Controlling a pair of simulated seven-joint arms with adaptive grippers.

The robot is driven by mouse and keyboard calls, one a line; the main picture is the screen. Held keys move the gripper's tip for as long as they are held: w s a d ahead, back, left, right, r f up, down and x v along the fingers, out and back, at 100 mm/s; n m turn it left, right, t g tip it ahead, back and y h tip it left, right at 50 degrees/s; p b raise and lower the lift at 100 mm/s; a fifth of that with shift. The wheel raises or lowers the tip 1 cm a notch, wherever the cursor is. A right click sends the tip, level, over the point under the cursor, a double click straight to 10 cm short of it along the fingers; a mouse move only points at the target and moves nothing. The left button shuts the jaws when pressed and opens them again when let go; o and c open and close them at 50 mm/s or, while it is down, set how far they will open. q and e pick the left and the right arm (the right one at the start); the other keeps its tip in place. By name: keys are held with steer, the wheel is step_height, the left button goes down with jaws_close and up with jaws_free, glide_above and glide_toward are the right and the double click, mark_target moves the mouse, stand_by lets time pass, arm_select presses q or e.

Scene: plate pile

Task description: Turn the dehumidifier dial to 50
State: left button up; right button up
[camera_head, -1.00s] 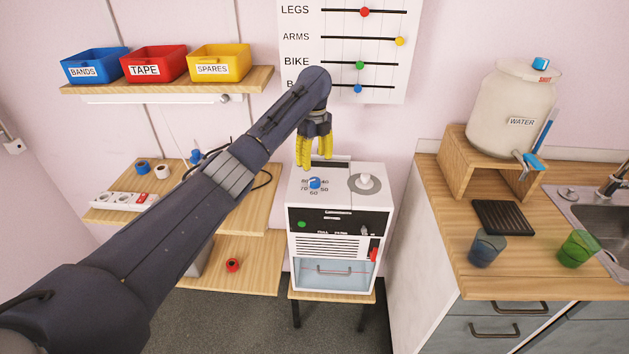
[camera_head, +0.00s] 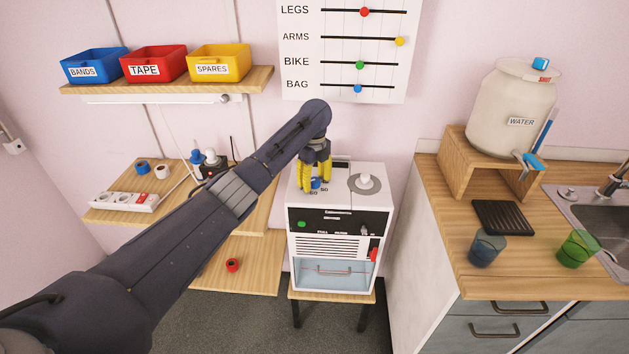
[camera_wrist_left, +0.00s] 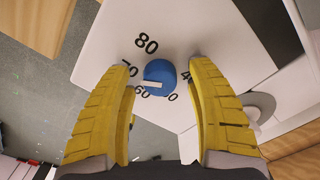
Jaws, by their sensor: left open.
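The dehumidifier (camera_head: 372,215) is a white box with a black front panel. Its blue dial (camera_head: 316,183) is on the top, and the left wrist view shows the dial (camera_wrist_left: 160,75) with a white mark on its left part, toward the 60 and 70 side. The numbers 80, 70, 60, 50 and 40 ring the dial, some partly hidden by fingers. My left gripper (camera_head: 315,188) is open over the dial, its yellow fingers on either side with visible gaps in the wrist view. Whether the fingertips reach down beside the dial is unclear. My right gripper is not in view.
A white knob (camera_head: 365,182) on a grey disc stands right of the dial on the same top. A wooden counter (camera_head: 445,240) with cups and a water container (camera_head: 510,108) is to the right. A wall shelf (camera_head: 165,87) with bins is upper left.

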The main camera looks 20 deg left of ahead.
arm_select(q)
jaws_close()
stand_by(0.3)
steer(key=shift+n, duration=0.3)
steer(key=n, duration=1.1)
steer(key=shift+n, duration=0.4)
steer(key=n, duration=1.1)
steer(key=shift+n, duration=0.4)
